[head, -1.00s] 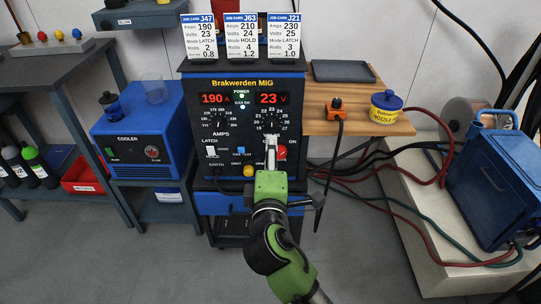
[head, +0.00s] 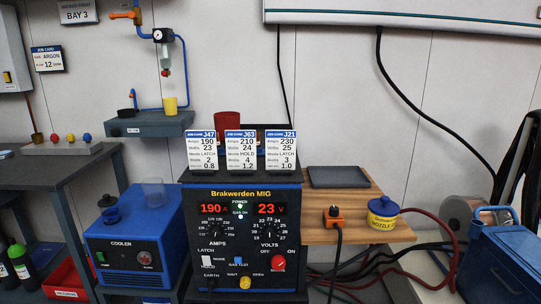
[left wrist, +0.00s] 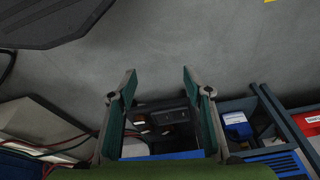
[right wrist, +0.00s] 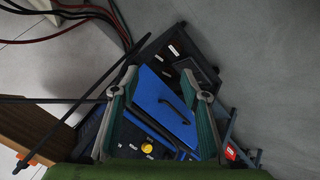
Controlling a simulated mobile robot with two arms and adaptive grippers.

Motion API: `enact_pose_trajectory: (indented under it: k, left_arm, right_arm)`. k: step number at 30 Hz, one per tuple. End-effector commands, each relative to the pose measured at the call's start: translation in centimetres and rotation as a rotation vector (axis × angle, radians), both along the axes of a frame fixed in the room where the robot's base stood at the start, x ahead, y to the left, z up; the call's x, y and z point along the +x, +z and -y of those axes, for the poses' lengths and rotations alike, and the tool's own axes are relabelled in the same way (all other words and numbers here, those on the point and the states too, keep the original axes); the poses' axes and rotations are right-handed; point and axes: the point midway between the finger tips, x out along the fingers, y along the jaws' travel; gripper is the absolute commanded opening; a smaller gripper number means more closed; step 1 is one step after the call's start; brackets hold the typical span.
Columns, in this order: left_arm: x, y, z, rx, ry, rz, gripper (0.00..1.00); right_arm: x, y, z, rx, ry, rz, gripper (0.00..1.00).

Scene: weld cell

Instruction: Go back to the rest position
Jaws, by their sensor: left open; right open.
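The Brakwerden MIG welder (head: 246,194) stands in the middle of the head view, with red readouts of 190 A and 23 V. Neither gripper shows in the head view. In the left wrist view my left gripper (left wrist: 160,90) is open and empty, its fingers spread above the floor and a dark, low structure. In the right wrist view my right gripper (right wrist: 162,85) is open and empty. Beyond its fingers is the blue front of the welder cart (right wrist: 160,105), and neither finger is seen holding anything.
The blue cooler (head: 135,247) stands left of the welder. A wooden side shelf (head: 350,205) on the right holds an orange-topped connector and a nozzle tub (head: 383,213). Cables run toward a blue box (head: 505,255) at the right. Grey floor (left wrist: 150,60) is open in the left wrist view.

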Motion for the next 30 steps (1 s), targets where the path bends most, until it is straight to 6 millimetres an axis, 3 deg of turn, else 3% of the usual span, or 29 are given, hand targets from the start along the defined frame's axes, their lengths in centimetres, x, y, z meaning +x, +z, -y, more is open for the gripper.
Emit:
enact_pose_trajectory:
  k: [1, 3, 6, 13, 16, 22, 26, 30]
  left_arm:
    - [0.0, 0.0, 0.0, 0.0, 0.0, 0.0, 0.46]
    - [0.0, 0.0, 0.0, 0.0, 0.0, 0.0, 0.46]
    - [0.0, 0.0, 0.0, 0.0, 0.0, 0.0, 0.46]
    - [0.0, 0.0, 0.0, 0.0, 0.0, 0.0, 0.46]
    - [-0.5, -1.1, 0.0, 0.002, -0.003, -0.02, 0.46]
    - [-2.3, -4.2, -0.2, 0.005, -0.007, -0.049, 0.46]
    - [-4.6, -6.2, -0.5, 0.007, -0.012, -0.072, 0.46]
    - [-8.3, -8.1, -1.1, 0.011, -0.019, -0.1, 0.46]
  right_arm:
    - [-2.6, -2.3, 1.4, 0.052, -0.06, -0.072, 0.42]
    - [-5.8, -4.9, 2.9, 0.121, -0.145, -0.158, 0.42]
    - [-10.0, -7.6, 4.6, 0.205, -0.256, -0.261, 0.42]
    - [-19.2, -11.5, 7.9, 0.35, -0.505, -0.46, 0.42]
    - [-18.8, -12.3, 7.5, 0.342, -0.489, -0.461, 0.42]
    - [-20.5, -15.4, 7.7, 0.329, -0.487, -0.489, 0.42]
    - [-22.8, -17.4, 8.1, 0.318, -0.488, -0.512, 0.42]
    - [-26.5, -19.3, 8.6, 0.306, -0.486, -0.538, 0.42]
